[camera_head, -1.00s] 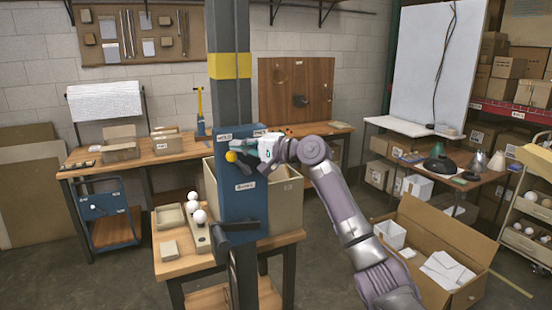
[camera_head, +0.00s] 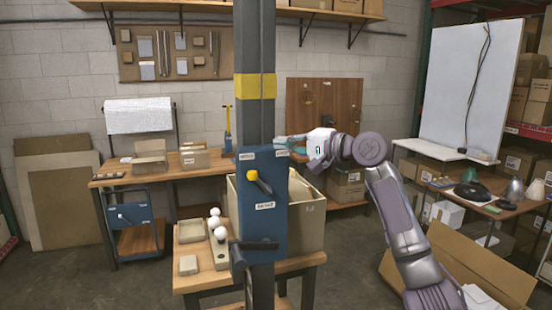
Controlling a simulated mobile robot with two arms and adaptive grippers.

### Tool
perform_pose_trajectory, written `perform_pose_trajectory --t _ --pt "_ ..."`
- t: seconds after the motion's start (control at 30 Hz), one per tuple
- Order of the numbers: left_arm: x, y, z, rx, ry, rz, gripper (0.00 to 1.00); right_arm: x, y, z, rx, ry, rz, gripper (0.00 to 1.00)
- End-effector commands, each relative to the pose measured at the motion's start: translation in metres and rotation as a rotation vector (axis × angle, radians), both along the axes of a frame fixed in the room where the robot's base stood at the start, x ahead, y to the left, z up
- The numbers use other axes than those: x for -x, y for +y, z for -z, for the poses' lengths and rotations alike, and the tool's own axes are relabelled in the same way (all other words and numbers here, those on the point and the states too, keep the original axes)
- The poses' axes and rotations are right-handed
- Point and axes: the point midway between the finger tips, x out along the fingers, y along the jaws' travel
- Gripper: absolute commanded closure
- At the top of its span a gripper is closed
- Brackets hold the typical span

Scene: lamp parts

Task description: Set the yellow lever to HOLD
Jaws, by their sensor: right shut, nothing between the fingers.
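The yellow lever (camera_head: 259,182) is on the front of a blue panel (camera_head: 265,228) fixed to a dark post. Its rounded yellow end is at the upper left, and a dark part slants down to the right. Small white labels sit at the panel's upper left, upper right and below the lever; their text is too small to read surely. My right gripper (camera_head: 284,141) is shut and empty. It is at the panel's upper right, above and apart from the lever, with its fingertips pointing left. My left gripper is not in view.
The dark post (camera_head: 255,120) with a yellow band rises through the middle. A bin (camera_head: 308,225) stands behind the panel on a small wooden table (camera_head: 200,280), with white balls in a tray to its left. An open cardboard box (camera_head: 480,265) lies at the lower right.

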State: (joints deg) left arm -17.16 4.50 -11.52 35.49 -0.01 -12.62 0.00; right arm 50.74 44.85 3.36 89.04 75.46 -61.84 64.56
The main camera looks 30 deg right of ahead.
Motion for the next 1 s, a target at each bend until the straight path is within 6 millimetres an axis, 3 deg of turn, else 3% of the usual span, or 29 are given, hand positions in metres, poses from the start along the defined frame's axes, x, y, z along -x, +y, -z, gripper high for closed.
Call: perform_pose_trajectory --t 0.23,0.8,0.93,1.0 --pt "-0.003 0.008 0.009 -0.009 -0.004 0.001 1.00 0.018 -0.004 -0.011 0.000 0.000 0.001 1.00" --pt "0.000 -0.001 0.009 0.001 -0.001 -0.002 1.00 0.018 -0.004 -0.011 0.000 0.001 0.000 1.00" --pt "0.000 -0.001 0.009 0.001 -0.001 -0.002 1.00 0.014 0.006 0.012 0.046 0.026 -0.006 1.00" --pt "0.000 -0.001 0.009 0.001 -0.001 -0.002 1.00 0.010 0.019 0.043 0.111 0.059 -0.015 1.00"
